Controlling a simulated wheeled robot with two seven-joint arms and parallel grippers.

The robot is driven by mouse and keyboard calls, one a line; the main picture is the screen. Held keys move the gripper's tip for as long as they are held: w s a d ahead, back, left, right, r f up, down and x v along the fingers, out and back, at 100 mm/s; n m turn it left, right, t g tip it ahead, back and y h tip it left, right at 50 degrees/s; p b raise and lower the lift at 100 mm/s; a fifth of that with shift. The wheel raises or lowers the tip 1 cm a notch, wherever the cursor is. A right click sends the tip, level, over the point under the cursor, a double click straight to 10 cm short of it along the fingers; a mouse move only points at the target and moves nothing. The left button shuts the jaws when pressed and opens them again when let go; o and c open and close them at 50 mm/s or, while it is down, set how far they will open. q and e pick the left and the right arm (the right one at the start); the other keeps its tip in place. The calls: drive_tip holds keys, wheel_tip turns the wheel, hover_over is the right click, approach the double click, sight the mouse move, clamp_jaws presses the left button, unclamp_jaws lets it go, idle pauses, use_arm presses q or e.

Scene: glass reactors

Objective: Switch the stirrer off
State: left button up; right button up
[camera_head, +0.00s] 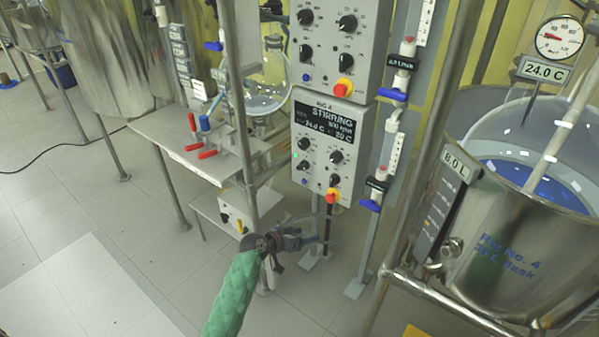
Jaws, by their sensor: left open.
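The lower grey control box (323,150) hangs on the rig's posts near the middle. Its dark display (325,120) reads "STIRRING" with smaller lines below that are hard to read. Under the display are several black knobs, a small lit green lamp (295,155), a blue button (304,182) and a red button on a yellow base (332,195) at the bottom edge. My left gripper (318,240) is open and empty, below the box and apart from it, with its arm in a green sleeve. My right gripper is out of view.
A similar control box (335,45) sits directly above. A steel pot (500,262) with a pipe rail stands at the right. Blue-handled valves (392,94) are beside the boxes. A steel post (240,110) and a bench with red-handled valves (207,154) are left. Open floor lies lower left.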

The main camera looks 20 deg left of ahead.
sight(301, 169)
use_arm(q)
drive_tip(key=w+a+r+n+t+y, duration=0.1)
drive_tip(key=w+a+r+n+t, duration=0.2)
drive_tip(key=w+a, duration=0.4)
drive_tip(key=w+a+r+n+t+y, duration=0.1)
drive_tip(key=w+a+r+t, duration=0.25)
drive_tip(key=w, duration=0.55)
drive_tip(key=x, duration=0.4)
drive_tip(key=r+x, duration=0.1)
drive_tip(key=x, duration=0.1)
drive_tip(key=shift+a+p, duration=0.3)
drive_tip(key=shift+p, duration=0.05)
drive_tip(key=shift+w+d, duration=0.2)
drive_tip(key=shift+w, duration=0.5)
drive_tip(key=shift+w+d+f, duration=0.1)
drive_tip(key=shift+w+d, duration=0.05)
drive_tip(key=shift+w, duration=0.15)
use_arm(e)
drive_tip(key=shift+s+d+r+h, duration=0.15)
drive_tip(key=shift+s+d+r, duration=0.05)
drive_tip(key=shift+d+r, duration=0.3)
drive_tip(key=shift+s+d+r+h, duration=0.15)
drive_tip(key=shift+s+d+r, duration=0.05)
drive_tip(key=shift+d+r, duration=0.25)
use_arm(q)
drive_tip(key=c, duration=1)
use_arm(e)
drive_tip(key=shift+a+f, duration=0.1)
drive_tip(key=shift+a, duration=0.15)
